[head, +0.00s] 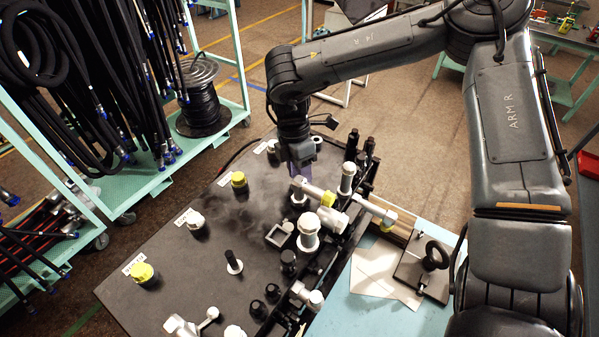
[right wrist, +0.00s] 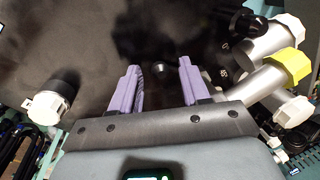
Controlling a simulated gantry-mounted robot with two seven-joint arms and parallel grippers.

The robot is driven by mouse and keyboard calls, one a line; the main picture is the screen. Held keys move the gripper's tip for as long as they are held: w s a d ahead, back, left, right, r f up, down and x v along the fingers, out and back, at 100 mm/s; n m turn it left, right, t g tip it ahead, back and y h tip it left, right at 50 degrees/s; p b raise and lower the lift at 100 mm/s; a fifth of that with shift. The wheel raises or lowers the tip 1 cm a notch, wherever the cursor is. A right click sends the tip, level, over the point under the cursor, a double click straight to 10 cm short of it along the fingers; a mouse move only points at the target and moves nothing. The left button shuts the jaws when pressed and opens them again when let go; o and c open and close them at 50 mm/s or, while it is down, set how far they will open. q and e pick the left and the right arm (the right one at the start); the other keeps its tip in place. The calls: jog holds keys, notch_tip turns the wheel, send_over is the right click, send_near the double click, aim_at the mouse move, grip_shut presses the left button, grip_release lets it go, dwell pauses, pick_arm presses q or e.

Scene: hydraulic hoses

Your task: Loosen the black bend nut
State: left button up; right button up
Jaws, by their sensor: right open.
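My right gripper (head: 303,160) points down over the far part of the dark panel (head: 165,240) in the head view, behind the bend fittings. In the right wrist view its two purple fingers (right wrist: 160,68) stand apart. A small dark round piece shows between them, and I see nothing gripped. A silver bend fitting with a yellow nut (head: 328,198) lies just in front of the gripper in the head view; that nut also shows in the right wrist view (right wrist: 287,66). Several black fittings stand nearby, and I cannot tell which is the black bend nut. My left gripper is not in view.
Yellow (head: 239,181) and white (head: 196,222) capped fittings stand along the labelled side of the panel. A black-and-white post (head: 233,262) stands mid-panel. A light-blue table (head: 383,318) with a black ring fixture (head: 434,256) is at right. A hose rack (head: 150,180) stands at left.

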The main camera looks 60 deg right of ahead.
jog(key=shift+r, duration=0.15)
notch_tip(320, 180, up, 10)
jog(key=w+d, duration=0.1)
jog(key=shift+w+r, duration=0.2)
jog(key=shift+w, duration=0.2)
dwell(0.5)
